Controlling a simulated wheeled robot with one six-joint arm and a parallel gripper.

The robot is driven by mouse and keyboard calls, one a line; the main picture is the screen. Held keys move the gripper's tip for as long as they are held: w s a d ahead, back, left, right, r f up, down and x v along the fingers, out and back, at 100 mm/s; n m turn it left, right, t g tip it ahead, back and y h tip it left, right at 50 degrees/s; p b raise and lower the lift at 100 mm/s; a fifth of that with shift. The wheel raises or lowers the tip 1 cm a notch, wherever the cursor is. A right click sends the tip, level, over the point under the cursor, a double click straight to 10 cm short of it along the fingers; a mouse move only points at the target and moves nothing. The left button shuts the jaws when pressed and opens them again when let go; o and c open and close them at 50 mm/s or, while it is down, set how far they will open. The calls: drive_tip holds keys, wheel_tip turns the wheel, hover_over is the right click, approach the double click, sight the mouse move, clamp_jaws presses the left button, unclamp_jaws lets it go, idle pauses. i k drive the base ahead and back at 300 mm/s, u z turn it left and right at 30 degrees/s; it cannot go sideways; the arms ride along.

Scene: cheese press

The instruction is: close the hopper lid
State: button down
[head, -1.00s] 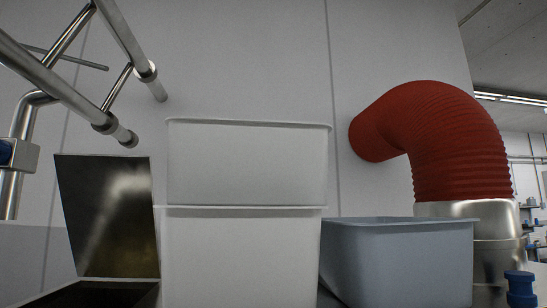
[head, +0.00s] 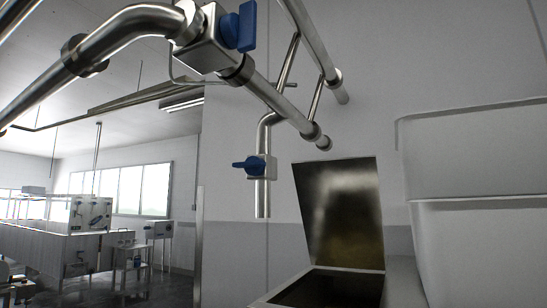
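The hopper lid (head: 341,214) is a dark, brownish metal plate in the head view, right of the middle. It stands open, nearly upright and leaning slightly back, at the rear edge of the hopper (head: 330,289). The hopper's dark opening shows at the bottom of the picture, and its lower part is cut off by the frame edge. My gripper is not in view.
Stacked white tubs (head: 480,190) stand close to the right of the lid. Steel pipes (head: 270,95) with blue-handled valves (head: 254,166) run above and left of it. The room opens out at the left, with several machines (head: 85,225) and windows.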

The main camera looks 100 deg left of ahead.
sight(340, 201)
drive_tip(key=u, duration=1.95)
